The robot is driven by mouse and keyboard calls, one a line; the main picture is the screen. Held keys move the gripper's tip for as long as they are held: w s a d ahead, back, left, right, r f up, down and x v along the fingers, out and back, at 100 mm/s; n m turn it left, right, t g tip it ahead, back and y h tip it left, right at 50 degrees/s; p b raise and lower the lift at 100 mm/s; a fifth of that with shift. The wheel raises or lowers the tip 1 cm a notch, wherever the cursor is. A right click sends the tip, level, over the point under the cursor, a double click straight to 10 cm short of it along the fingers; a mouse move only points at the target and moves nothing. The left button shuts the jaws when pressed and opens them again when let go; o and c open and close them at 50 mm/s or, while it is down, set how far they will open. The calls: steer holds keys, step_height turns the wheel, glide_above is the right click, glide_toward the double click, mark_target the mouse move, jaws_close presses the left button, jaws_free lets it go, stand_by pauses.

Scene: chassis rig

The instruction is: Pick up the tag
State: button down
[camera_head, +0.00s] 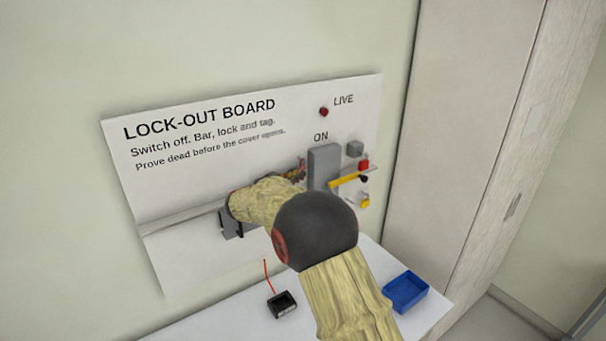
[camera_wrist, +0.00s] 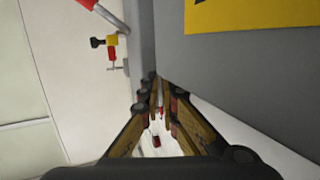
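I cannot single out the tag for certain. A small yellow piece (camera_head: 365,203) hangs low at the right end of the board, and could be it. My gripper (camera_wrist: 160,88) points along a grey box face in the wrist view. Its fingers run close together with a narrow pale gap between them. Small red bits show in this gap, but I cannot tell whether they are held or lie behind. In the head view my arm hides most of the gripper, which is against the board left of the grey switch box (camera_head: 324,166).
The lock-out board (camera_head: 200,190) stands against the wall. A yellow bar (camera_head: 347,181) and a red piece (camera_head: 364,164) are right of the switch box. A blue tray (camera_head: 406,292) and a black device (camera_head: 282,304) with a red lead are on the white table.

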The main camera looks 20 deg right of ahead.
steer(key=shift+r, duration=0.1)
stand_by(0.3)
steer(key=shift+r+b, duration=0.2)
steer(key=shift+b, duration=0.1)
steer(key=s+d+f+b, duration=0.1)
steer(key=s+b, duration=0.5)
steer(key=s, duration=0.2)
steer(key=s+d+f+b, duration=0.2)
steer(key=s+b, duration=0.5)
steer(key=s, duration=0.2)
steer(key=shift+d+f, duration=0.2)
steer(key=b, duration=0.2)
steer(key=shift+r+b, duration=0.2)
steer(key=shift+b, duration=0.15)
